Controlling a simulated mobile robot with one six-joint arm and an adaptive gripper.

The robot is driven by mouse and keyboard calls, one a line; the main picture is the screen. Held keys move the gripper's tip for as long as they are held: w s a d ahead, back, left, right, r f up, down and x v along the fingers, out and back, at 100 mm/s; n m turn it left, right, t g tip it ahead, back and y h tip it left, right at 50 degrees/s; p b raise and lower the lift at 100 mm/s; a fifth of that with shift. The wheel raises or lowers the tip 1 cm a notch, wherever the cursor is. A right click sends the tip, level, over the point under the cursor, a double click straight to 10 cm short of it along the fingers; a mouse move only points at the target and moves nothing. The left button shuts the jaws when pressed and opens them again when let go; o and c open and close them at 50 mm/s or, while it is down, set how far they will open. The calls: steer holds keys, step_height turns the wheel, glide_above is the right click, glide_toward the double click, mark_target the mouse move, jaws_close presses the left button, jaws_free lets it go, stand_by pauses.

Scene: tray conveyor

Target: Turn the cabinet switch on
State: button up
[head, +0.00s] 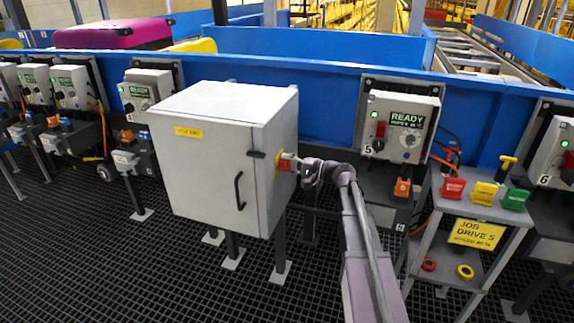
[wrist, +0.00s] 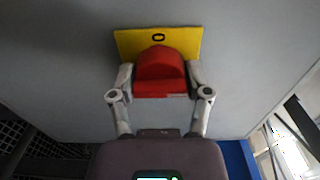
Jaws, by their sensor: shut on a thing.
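A grey cabinet (head: 207,165) stands on legs, with a black handle (head: 239,190) on its closed door. The red cabinet switch (head: 285,162) sits on a yellow plate on the cabinet's right side. In the wrist view the red switch (wrist: 160,68) is in front of the yellow plate (wrist: 126,42), which carries a black "0" mark. My gripper (wrist: 161,84) has one finger on each side of the red switch and is shut on it. In the head view my gripper (head: 297,166) is at the cabinet's side face.
A control box marked 5 (head: 401,127) with a green lamp is right of the cabinet. A small stand (head: 448,208) holds red, yellow and green items. A blue conveyor wall (head: 300,85) runs behind. Dark grating floor (head: 90,240) lies clear at front left.

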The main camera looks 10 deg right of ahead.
steer(key=shift+w+a, duration=0.1)
stand_by(0.3)
steer(key=o, duration=1.2)
steer(key=shift+v, duration=6.05)
